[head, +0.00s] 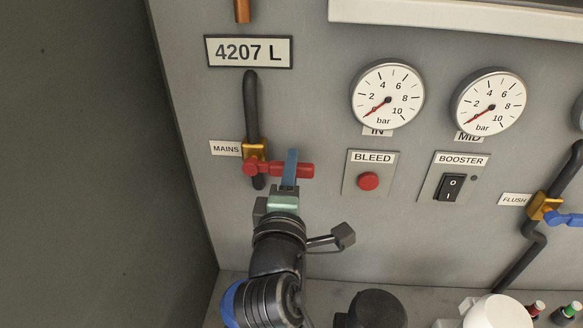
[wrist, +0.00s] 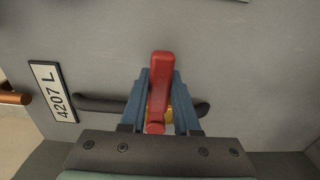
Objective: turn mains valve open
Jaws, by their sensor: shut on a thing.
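The mains valve has a brass body (head: 255,150) on a dark vertical pipe (head: 250,95), beside the MAINS label (head: 226,148). Its red lever (head: 305,170) points right in the head view, across the pipe. My gripper (head: 291,160) is shut on the red lever, with its blue fingers near the lever's middle. In the wrist view the red lever (wrist: 161,80) stands between the two fingers of my gripper (wrist: 161,78), crossing the dark pipe (wrist: 100,103). The brass body is mostly hidden behind the lever there.
To the right are the IN gauge (head: 388,95) and MID gauge (head: 488,103), both needles pointing lower left. Below them are the red BLEED button (head: 368,181) and the BOOSTER switch (head: 450,187). The flush valve's blue lever (head: 566,219) is at far right. The 4207 L plate (head: 249,52) is above.

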